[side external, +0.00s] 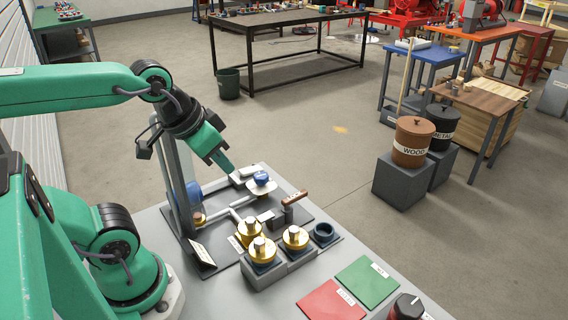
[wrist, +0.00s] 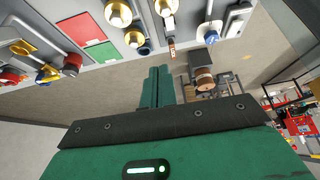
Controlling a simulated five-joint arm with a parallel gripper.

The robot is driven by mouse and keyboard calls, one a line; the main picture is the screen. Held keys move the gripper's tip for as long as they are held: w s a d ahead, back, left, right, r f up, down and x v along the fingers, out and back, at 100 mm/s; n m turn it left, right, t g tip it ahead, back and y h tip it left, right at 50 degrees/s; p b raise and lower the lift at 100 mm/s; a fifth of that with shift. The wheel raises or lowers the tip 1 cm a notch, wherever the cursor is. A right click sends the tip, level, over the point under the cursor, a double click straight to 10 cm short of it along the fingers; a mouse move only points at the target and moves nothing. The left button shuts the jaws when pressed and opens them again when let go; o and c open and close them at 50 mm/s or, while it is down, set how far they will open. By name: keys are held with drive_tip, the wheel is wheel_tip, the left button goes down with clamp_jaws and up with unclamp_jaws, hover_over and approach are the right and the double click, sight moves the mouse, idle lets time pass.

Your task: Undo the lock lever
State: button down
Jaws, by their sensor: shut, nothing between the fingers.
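The lock lever (side external: 294,198) has a brown, labelled handle on a dark block, on the dark plate of the skid. It sticks out to the upper right in the side view. The brown handle also shows in the wrist view (wrist: 171,47), beyond the fingertips and slightly to their right. My gripper (side external: 230,170) is shut and empty, its green fingers together, above the far side of the skid near a blue knob. It is left of the lever and apart from it. In the wrist view the shut fingers (wrist: 158,72) point toward the skid's edge.
The blue knob (side external: 261,179) sits on a pale disc close to my fingertips. Several gold-capped fittings (side external: 295,238) and a dark blue ring (side external: 323,233) stand in front of the lever. An upright clear panel (side external: 176,178) stands at left. Green (side external: 367,282) and red (side external: 331,302) mats lie nearer.

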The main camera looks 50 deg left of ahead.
drive_tip(key=c, duration=1.2)
unclamp_jaws()
drive_tip(key=shift+w, duration=0.2)
drive_tip(key=o, duration=0.7)
drive_tip(key=shift+w+r+m, duration=0.1)
drive_tip(key=shift+w+m, duration=0.4)
drive_tip(key=shift+m, duration=0.1)
drive_tip(key=o, duration=0.3)
drive_tip(key=w+f+m+g, duration=0.1)
drive_tip(key=w+m, duration=0.2)
drive_tip(key=w+m+g, duration=0.1)
drive_tip(key=w+m, duration=0.1)
drive_tip(key=w, duration=0.1)
drive_tip(key=w+a+f+m+g, duration=0.1)
drive_tip(key=w+m, duration=0.2)
drive_tip(key=shift+w+f+m, duration=0.3)
drive_tip(key=shift+w, duration=0.05)
drive_tip(key=shift+o, duration=0.2)
drive_tip(key=m+g, duration=0.2)
drive_tip(key=m, duration=0.6)
approach(295, 195)
drive_tip(key=shift+w+f+g, duration=0.2)
drive_tip(key=shift+f+g, duration=0.1)
drive_tip(key=shift+f, duration=0.1)
drive_tip(key=shift+f, duration=3.8)
drive_tip(key=c, duration=1)
